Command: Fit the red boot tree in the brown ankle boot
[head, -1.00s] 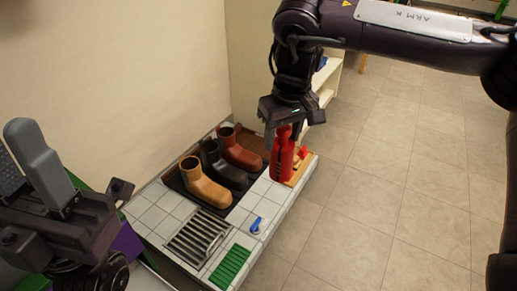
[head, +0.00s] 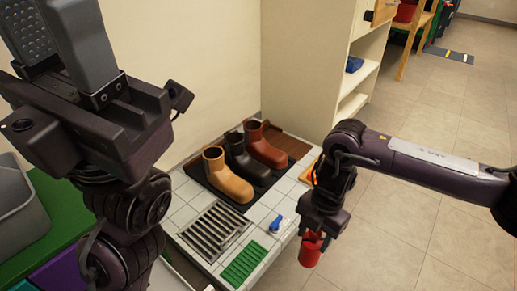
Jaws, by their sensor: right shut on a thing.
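The reddish-brown ankle boot (head: 266,146) stands upright at the far right of a row of three boots on a dark mat. A black boot (head: 243,160) and a tan boot (head: 226,178) stand beside it. My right gripper (head: 314,236) points down and is shut on the red boot tree (head: 311,251). It holds the tree off the table's right edge, in front of and to the right of the boots. The gripper hides the tree's upper part. My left gripper (head: 62,45) is raised at the upper left, open and empty, its ridged pad showing.
The tiled table (head: 187,191) also bears a metal grate (head: 214,231), a green ribbed mat (head: 244,263) and a blue item (head: 276,225). A cream shelf unit (head: 309,65) stands behind. A grey bin (head: 20,205) is at the left.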

